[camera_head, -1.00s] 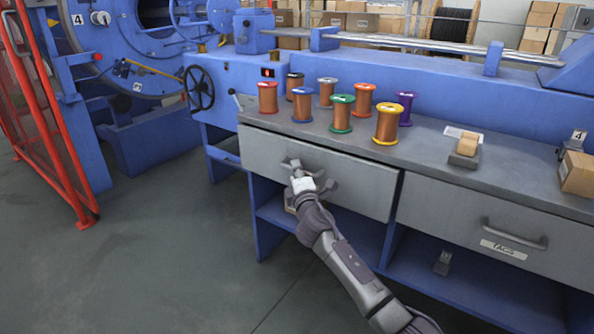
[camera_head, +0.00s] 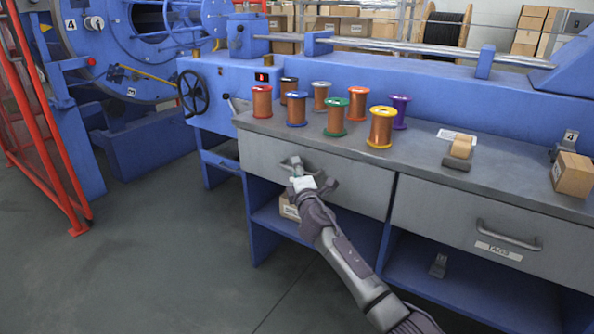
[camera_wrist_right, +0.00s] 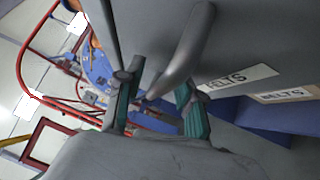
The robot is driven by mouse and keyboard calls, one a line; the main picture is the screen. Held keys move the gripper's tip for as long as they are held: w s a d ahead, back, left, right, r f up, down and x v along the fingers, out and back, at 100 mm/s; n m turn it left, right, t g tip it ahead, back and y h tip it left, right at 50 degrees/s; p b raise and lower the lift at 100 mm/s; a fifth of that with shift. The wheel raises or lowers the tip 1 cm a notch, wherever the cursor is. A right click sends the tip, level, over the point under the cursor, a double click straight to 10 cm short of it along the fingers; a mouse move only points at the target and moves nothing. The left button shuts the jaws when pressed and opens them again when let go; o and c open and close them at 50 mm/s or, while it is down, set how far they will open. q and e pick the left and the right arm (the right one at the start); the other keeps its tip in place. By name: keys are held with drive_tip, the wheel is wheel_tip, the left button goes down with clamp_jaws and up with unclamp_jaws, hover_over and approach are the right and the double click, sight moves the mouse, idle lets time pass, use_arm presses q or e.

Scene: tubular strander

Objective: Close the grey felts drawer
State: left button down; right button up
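The grey felts drawer (camera_head: 350,180) is the left drawer under the bench top. Its front looks flush or nearly flush with the bench; a small remaining gap cannot be ruled out. Its label (camera_wrist_right: 238,79), partly covered, reads as felts in the right wrist view. My right gripper (camera_head: 308,172) is at the drawer's bar handle (camera_head: 288,163). In the right wrist view the fingers (camera_wrist_right: 158,104) stand apart with the handle (camera_wrist_right: 184,55) reaching between them; contact is unclear. My left gripper is not in view.
Several wire spools (camera_head: 381,127) stand on the bench top (camera_head: 425,150). The tags drawer (camera_head: 470,225) is to the right and looks shut. A small carton (camera_head: 290,206) sits on the shelf below. A red fence (camera_head: 55,140) stands at the left; the floor before the bench is clear.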

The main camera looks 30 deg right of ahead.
drive_tip(key=shift+a, duration=0.1)
drive_tip(key=v, duration=1.2)
